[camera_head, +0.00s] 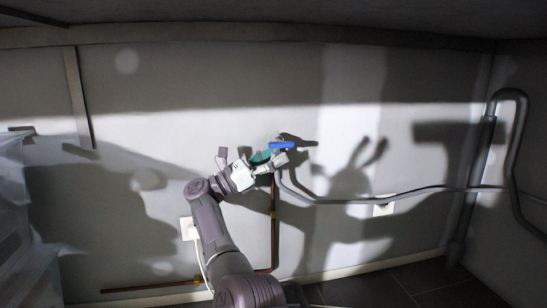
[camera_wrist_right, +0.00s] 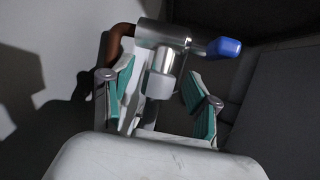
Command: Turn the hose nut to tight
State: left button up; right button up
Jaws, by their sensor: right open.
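The hose nut (camera_wrist_right: 160,84) is a pale grey collar in the right wrist view, just under a silver metal valve (camera_wrist_right: 165,37) with a blue handle (camera_wrist_right: 224,47). The blue handle also shows in the head view (camera_head: 281,146); the nut itself is hidden there by my gripper. My right gripper (camera_wrist_right: 158,92) is open, its two teal-padded fingers on either side of the nut. The left finger looks closer to the nut than the right one, which stands clearly apart. The right gripper (camera_head: 270,158) is at the valve in the head view. My left gripper is not in view.
A grey hose (camera_head: 340,201) runs right from the valve along the wall to thick pipes (camera_head: 472,185). A copper pipe (camera_head: 274,235) drops below the valve. Wall sockets (camera_head: 383,206) sit nearby. A translucent box-like object (camera_head: 14,215) stands at the far left.

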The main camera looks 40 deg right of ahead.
jog(key=v, duration=0.7)
jog(key=shift+a, duration=0.2)
jog(key=shift+w+f, duration=0.1)
jog(key=shift+f, duration=0.05)
